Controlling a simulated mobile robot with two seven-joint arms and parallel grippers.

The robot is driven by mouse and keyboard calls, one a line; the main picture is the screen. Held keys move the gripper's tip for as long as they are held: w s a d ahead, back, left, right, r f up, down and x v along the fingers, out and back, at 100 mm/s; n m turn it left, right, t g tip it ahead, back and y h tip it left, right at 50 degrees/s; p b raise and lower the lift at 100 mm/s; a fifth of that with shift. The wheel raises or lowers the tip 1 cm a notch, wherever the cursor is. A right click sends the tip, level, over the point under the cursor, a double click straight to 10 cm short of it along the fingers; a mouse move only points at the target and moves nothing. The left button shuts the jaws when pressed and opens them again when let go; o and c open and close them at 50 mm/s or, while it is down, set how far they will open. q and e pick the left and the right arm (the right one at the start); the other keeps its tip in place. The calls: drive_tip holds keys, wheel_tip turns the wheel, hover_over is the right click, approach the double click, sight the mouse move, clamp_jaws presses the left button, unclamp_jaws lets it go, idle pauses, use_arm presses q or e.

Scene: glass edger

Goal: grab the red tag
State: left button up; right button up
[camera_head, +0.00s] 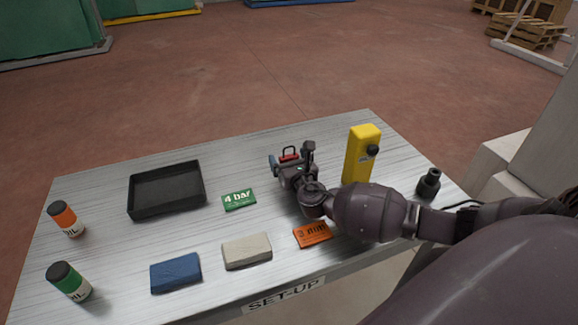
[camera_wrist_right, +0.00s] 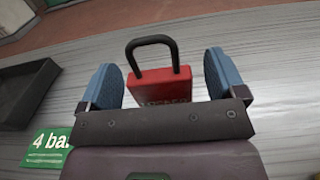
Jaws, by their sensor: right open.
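The red tag (camera_head: 289,154) looks like a red padlock-shaped piece with a dark shackle loop. It also shows in the right wrist view (camera_wrist_right: 163,86), with partly hidden lettering on its face. My right gripper (camera_head: 291,160) is open, with one blue-padded finger on each side of the tag. In the right wrist view a gap shows between the tag and each finger. The lower part of the tag is hidden behind the gripper's body. My left gripper is not in view.
A yellow device (camera_head: 361,156) stands right of the gripper. A green "4 bar" card (camera_head: 239,199), an orange card (camera_head: 312,235) and a black tray (camera_head: 166,213) lie on the metal table (camera_head: 100,240). Grey and blue blocks, two bottles and a black knob-like part stand around.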

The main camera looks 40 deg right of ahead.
drive_tip(key=c, duration=1)
